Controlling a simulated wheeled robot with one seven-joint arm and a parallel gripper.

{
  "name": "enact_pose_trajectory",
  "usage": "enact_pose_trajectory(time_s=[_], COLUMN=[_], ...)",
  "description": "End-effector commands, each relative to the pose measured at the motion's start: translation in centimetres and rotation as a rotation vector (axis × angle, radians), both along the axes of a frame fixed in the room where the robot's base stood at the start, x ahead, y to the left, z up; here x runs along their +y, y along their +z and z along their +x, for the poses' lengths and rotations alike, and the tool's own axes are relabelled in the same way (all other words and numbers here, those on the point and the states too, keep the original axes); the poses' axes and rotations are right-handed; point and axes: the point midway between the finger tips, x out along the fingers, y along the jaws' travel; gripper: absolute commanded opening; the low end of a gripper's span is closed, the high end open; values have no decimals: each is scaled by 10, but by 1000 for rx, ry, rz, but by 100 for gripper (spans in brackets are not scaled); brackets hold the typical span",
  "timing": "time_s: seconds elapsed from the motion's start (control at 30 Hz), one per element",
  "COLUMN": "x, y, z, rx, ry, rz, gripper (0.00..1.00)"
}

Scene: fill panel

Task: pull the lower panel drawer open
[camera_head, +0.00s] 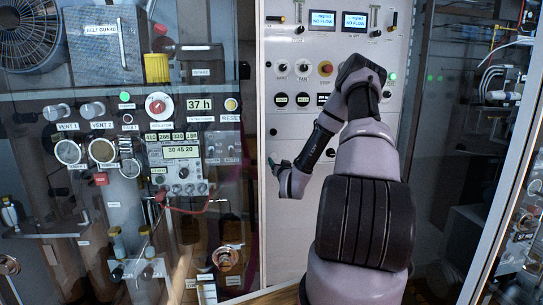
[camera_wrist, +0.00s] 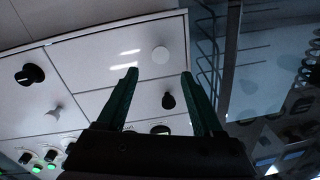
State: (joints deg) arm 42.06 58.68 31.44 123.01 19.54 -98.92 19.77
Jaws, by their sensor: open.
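The white panel (camera_head: 291,215) stands in the middle of the head view, its lower part smooth and partly covered by my arm. In the wrist view, thin seams divide the white panel face (camera_wrist: 95,60) into several fronts. I cannot tell which front is the lower drawer. My gripper (camera_wrist: 159,72) is open, with two dark green fingers and nothing held. In the head view my gripper (camera_head: 272,165) is small, at the panel's left side. Contact with the panel cannot be told.
Glass cases with gauges (camera_head: 102,150) stand left and with cables (camera_head: 495,85) right. Switches and a red-orange button (camera_head: 325,68) sit higher on the panel.

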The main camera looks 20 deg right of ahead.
Motion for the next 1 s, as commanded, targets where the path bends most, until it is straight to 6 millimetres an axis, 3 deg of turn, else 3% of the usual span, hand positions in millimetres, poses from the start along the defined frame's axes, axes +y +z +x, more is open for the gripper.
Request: enact_pose_trajectory(time_s=[0.3,0.5,0.93,1.0], x=[-12,-19,-21,-21], y=[1,0,0,0], z=[58,85,95,95], rx=[-3,-1,1,1], ry=[0,0,0,0], rz=[-1,0,0,0], gripper=[68,68,68,41])
